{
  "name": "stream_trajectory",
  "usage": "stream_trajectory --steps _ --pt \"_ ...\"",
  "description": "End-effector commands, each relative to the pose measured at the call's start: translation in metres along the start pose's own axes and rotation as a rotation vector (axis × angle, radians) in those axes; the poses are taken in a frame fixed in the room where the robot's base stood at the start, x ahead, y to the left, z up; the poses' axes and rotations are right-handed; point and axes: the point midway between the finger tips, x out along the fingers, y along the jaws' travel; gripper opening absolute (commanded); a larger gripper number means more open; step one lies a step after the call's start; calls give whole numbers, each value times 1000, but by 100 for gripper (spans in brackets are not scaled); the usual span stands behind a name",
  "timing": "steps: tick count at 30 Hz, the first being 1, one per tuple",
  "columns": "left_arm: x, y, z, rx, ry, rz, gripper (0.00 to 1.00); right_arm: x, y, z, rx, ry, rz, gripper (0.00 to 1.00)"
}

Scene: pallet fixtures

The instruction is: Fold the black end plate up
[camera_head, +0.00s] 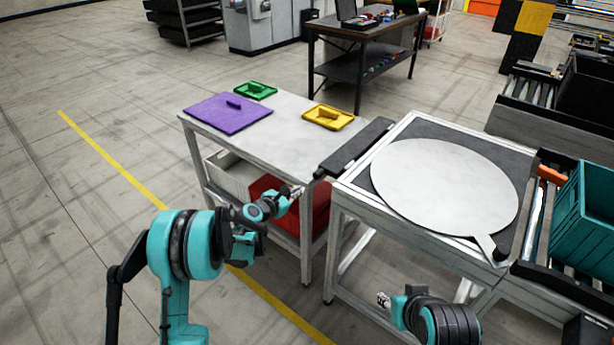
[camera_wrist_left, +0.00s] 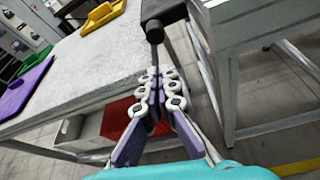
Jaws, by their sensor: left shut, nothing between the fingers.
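The black end plate (camera_head: 357,146) is a long dark bar along the left edge of the pallet fixture (camera_head: 415,122). It looks folded down, lying roughly level beside the top. A short round peg sticks out at its near end. In the left wrist view the plate (camera_wrist_left: 163,11) is at the top, peg pointing down. My left gripper (camera_head: 299,191) is below and left of that near end, apart from it. In the wrist view the left gripper (camera_wrist_left: 160,72) is shut and empty, its tips just below the peg. My right gripper (camera_head: 383,299) is low in front of the fixture, its fingers too small to read.
A large pale round board with a handle (camera_head: 445,185) lies on the fixture's dark top. The left table (camera_head: 285,118) bears a purple board (camera_head: 228,114), a green tray (camera_head: 255,90) and a yellow tray (camera_head: 328,117). A red bin (camera_head: 320,212) sits below. Teal crate (camera_head: 585,220) at right.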

Motion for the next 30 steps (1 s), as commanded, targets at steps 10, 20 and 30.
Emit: stream_trajectory --steps 10,20,30 --pt "56 -1 -3 1 0 -2 0 18 0 13 0 0 0 40" --pt "95 0 -1 2 0 0 0 28 0 20 0 0 0 40" --pt "98 0 0 2 0 0 0 28 0 20 0 0 0 40"
